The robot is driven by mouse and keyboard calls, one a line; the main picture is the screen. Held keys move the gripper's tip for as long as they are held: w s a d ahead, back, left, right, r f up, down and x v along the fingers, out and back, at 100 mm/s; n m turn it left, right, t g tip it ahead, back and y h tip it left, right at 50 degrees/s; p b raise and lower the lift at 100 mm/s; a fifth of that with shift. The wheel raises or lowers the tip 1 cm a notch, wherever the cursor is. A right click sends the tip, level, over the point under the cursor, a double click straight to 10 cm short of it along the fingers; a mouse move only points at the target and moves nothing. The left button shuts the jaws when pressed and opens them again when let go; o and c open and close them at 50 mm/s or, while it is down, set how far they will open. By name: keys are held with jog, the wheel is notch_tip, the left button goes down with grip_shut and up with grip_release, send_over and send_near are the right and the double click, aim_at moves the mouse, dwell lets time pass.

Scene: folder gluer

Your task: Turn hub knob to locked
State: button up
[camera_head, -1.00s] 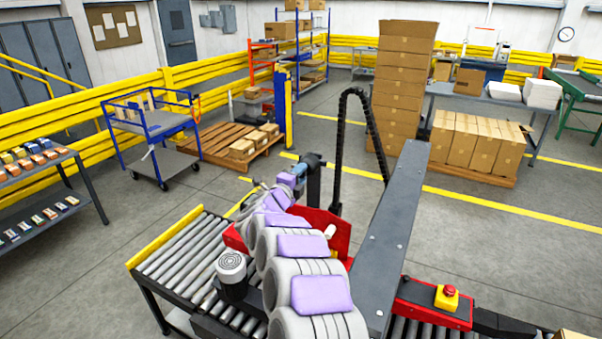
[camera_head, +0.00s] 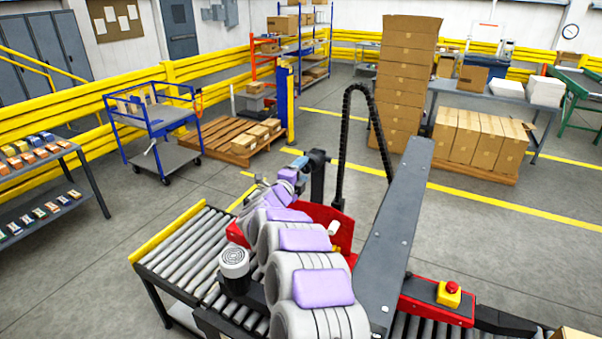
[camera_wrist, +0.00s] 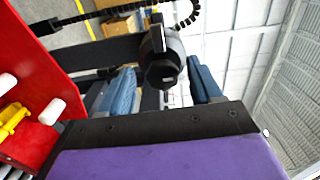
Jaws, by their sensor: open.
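A dark round knob (camera_wrist: 163,72) with a raised grip bar shows in the wrist view, on a dark bar beside the red machine plate. In the head view, a dark part at the end of the machine bracket (camera_head: 317,160) looks like the same knob, but it is small and partly covered. My gripper (camera_wrist: 164,84) is open, with one blue finger on each side of the knob in the picture. The fingers appear apart from the knob; I cannot tell the depth between them. In the head view my gripper (camera_head: 296,163) is close to the knob, at the far end of my arm.
A red plate (camera_wrist: 40,65) with white pegs and a yellow part stands left in the wrist view. A roller conveyor (camera_head: 185,245) lies below my arm, with a long grey beam (camera_head: 395,235) to the right. A black cable chain (camera_head: 345,130) arches just behind the knob.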

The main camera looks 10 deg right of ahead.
jog(key=shift+d, duration=0.15)
jog(key=shift+s, duration=0.25)
jog(key=b+v, duration=0.1)
jog(key=v, duration=1.6)
jog(key=shift+a+b, duration=0.3)
jog(key=shift+b, duration=0.05)
jog(key=shift+w, duration=0.15)
jog(key=shift+f, duration=0.1)
